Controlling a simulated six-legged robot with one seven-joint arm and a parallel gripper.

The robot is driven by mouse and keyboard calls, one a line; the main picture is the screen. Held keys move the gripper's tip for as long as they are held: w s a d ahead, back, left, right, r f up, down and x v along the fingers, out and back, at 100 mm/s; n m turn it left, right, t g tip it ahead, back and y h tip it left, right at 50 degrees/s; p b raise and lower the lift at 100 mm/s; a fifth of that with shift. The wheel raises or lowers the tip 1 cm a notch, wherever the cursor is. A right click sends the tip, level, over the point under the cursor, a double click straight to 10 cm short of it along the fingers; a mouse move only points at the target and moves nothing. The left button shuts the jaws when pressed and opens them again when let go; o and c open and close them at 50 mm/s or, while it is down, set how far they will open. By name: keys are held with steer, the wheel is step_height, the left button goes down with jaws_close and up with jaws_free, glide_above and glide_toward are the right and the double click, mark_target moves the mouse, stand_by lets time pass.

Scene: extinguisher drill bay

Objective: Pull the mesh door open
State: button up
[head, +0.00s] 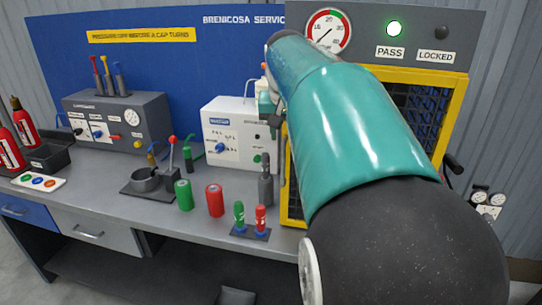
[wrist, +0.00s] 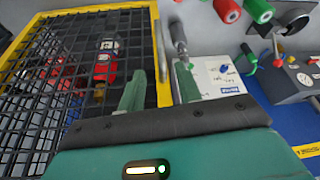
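The mesh door (head: 446,117) has a yellow frame and dark mesh and looks shut; my arm hides much of it in the head view. In the wrist view the door (wrist: 75,17) fills the left, with a red extinguisher (wrist: 103,67) behind the mesh. The head view hides the fingertips behind my arm.
The lamp above PASS (head: 394,28) glows green; the one above LOCKED (head: 441,32) is dark.

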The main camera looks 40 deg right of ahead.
mark_target(283, 153)
steer(key=x, duration=1)
steer(key=shift+w+d+f, duration=0.1)
steer(key=shift+f, duration=0.15)
jaws_close()
